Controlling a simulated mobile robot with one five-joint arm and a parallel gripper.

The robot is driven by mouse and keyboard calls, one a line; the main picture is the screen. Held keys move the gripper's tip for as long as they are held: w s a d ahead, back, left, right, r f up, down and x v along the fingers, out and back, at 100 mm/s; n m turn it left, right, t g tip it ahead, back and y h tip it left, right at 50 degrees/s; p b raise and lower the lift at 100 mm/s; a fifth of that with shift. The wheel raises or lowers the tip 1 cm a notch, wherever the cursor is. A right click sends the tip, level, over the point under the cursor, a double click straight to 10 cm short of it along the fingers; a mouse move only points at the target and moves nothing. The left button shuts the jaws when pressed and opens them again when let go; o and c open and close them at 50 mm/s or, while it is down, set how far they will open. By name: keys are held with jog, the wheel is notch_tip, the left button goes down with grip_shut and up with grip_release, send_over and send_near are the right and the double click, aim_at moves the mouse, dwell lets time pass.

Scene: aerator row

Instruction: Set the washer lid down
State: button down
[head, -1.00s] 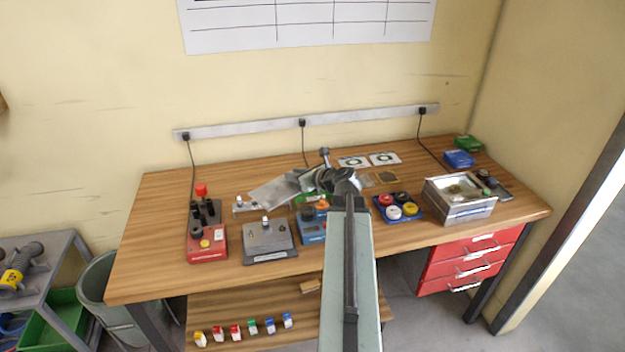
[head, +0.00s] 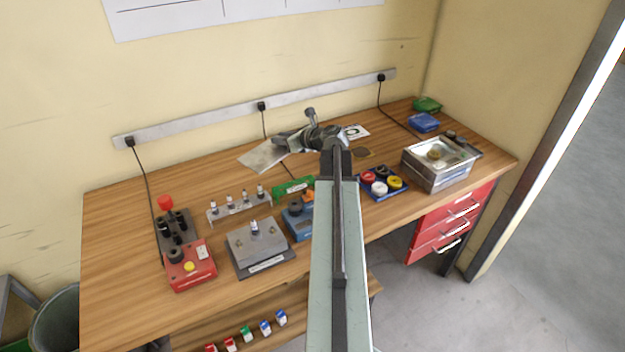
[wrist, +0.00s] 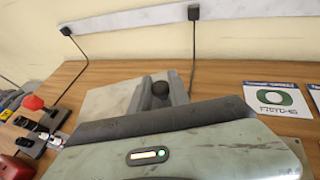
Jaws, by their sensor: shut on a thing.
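The washer lid (head: 261,156) is a flat grey plate at the back middle of the bench in the head view. In the wrist view its grey sheet (wrist: 101,102) spreads beyond my gripper, with a dark round knob (wrist: 160,88) between the fingers. My gripper (wrist: 159,92) is shut on that knob; in the head view my gripper (head: 284,143) is small and partly hidden by my arm. The lid looks close to the bench top, but I cannot tell whether it touches. The washer (head: 425,178), a steel box at the right, is open on top with a round item inside.
A blue tray (head: 382,195) of coloured caps stands left of the washer. White cards (head: 355,132) lie behind my arm. A small rack (head: 237,209), a grey fixture (head: 258,262) and a red control box (head: 190,270) stand at the left. Bare wood surrounds the lid's left side.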

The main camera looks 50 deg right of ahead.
jog(key=b, duration=0.2)
send_over(296, 165)
notch_tip(296, 165, down, 2)
notch_tip(296, 165, down, 11)
jog(key=b, duration=0.9)
jog(key=shift+r+b, duration=0.2)
jog(key=shift+b, duration=0.2)
jog(key=shift+r, duration=0.2)
jog(key=shift+f, duration=0.15)
jog(key=c, duration=1.2)
grip_release()
jog(key=shift+c, duration=0.2)
